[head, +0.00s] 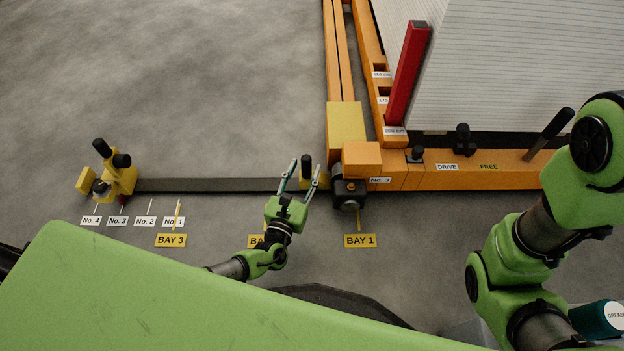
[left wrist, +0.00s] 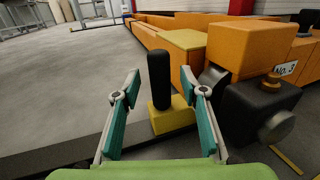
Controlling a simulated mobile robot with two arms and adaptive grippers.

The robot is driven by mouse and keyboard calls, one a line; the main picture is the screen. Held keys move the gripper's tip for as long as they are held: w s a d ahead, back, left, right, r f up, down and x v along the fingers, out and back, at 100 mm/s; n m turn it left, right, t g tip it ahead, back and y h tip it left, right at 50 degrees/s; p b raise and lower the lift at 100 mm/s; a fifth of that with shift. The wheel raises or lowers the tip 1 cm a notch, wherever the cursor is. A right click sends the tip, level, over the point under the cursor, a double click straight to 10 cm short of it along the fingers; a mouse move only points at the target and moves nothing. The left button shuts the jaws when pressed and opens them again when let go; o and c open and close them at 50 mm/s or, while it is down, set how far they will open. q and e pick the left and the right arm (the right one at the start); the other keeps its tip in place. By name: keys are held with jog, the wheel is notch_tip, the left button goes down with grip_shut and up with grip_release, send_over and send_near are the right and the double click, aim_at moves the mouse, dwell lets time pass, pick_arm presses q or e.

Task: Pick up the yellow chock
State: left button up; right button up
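The yellow chock (head: 308,185) is a small yellow block with an upright black handle. It sits on the dark floor rail just left of the gantry's wheel unit, and is partly hidden in the head view. In the left wrist view the yellow chock (left wrist: 172,118) shows with its handle upright between the finger lines. My left gripper (head: 303,170) is open, with a finger on either side of the handle in the picture. In the left wrist view the left gripper (left wrist: 160,82) has clear space between its fingers and the handle. My right gripper is out of view.
The orange gantry beam (head: 470,175) and dark wheel unit (head: 349,191) stand close right of the chock. A yellow fitting with black knobs (head: 118,178) sits at the rail's left end. A red post (head: 407,75) stands by the pale stack. Floor beyond the rail is clear.

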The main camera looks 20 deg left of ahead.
pick_arm(q)
jog(key=shift+w, duration=0.55)
grip_shut()
jog(key=shift+w+r, duration=0.1)
jog(key=shift+r, duration=0.1)
